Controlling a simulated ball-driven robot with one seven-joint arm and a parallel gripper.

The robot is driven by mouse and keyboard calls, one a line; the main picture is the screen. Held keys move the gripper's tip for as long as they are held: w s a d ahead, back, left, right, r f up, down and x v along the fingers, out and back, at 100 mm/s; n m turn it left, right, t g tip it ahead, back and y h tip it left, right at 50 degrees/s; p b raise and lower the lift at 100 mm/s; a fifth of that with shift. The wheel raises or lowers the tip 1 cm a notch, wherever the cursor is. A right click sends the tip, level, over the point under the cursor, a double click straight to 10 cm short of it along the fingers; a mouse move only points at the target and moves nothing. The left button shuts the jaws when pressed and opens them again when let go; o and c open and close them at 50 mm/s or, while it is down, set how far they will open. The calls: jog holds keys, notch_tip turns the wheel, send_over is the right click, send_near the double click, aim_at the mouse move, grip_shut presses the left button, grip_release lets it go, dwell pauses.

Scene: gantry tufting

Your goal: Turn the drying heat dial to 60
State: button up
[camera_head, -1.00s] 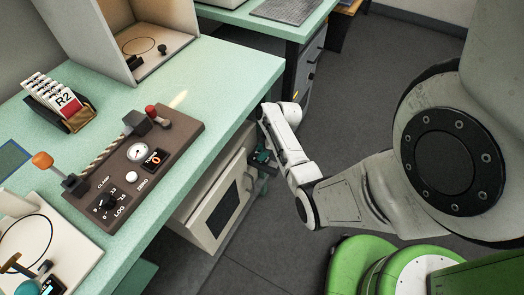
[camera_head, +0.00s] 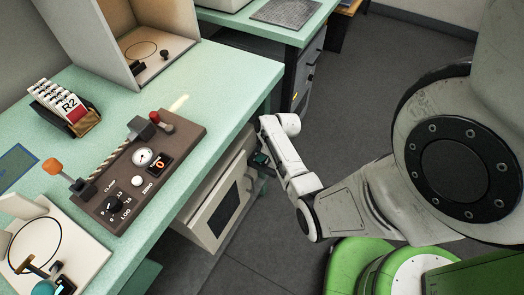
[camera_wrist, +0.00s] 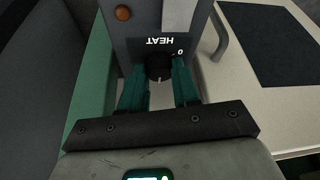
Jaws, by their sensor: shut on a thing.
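The heat dial (camera_wrist: 158,66) is a small black knob on a dark grey panel, with the word HEAT upside down and a 0 mark beside it. A small pale mark shows at its lower edge; no 60 is legible. My gripper (camera_wrist: 160,80) has its two teal fingers shut on the dial, one at each side. In the head view my gripper (camera_head: 262,160) is at the front of the pale cabinet (camera_head: 188,226) with a dark window, below the bench edge. The dial is hidden there.
The green bench (camera_head: 150,258) overhangs the cabinet. On it sit a brown control box (camera_head: 115,205), a card rack (camera_head: 62,105) and an open booth (camera_head: 165,62). In the wrist view a grey handle (camera_wrist: 217,40) is right of the dial. Grey floor (camera_head: 340,90) is open behind my arm.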

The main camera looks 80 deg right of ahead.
jog(key=shift+a+m+h+p, duration=0.1)
jog(key=shift+m+h+p, duration=0.5)
jog(key=shift+m, duration=1)
grip_shut()
jog(key=shift+m, duration=0.3)
jog(key=o, duration=1)
grip_release()
jog(key=p+v, duration=0.2)
jog(key=v, duration=0.8)
jog(key=shift+a+r, duration=0.2)
jog(key=shift+r, duration=0.2)
